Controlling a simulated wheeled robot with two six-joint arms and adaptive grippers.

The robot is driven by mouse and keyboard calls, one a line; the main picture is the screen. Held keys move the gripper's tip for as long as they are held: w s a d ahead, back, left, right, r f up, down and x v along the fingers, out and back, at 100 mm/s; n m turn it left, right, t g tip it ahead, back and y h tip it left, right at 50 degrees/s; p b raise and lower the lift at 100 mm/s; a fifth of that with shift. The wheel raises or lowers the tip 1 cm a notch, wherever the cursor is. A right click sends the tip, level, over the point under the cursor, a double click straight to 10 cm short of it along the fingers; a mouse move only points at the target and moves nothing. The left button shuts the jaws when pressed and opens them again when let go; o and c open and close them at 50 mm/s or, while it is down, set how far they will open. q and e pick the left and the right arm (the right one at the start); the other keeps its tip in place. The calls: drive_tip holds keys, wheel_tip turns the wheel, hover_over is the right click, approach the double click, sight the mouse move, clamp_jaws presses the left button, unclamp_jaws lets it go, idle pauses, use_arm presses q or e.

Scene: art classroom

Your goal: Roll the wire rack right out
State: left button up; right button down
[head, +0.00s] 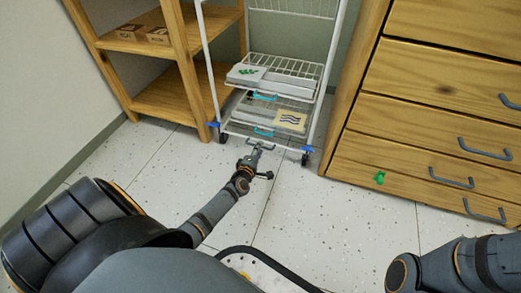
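The white wire rack (324,85) stands upright on small casters in the gap between a wooden shelf unit and a wooden drawer cabinet. Its wire shelves carry flat trays and sheets, and blue clips show at its lower front corners. A small grey handle (260,143) is at the low front edge of the rack. My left gripper (254,158) is low in front of the rack, right at this handle. It is too small to tell whether its fingers are closed around the handle. My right arm shows at the lower right, but its gripper is out of view.
The wooden shelf unit (178,62) with small boxes stands close on the rack's left. The speckled floor (310,220) in front is clear.

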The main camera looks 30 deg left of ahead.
use_arm(q)
drive_tip(key=shift+b+x, duration=0.35)
drive_tip(key=shift+x, duration=0.85)
drive_tip(key=shift+c, duration=0.2)
clamp_jaws()
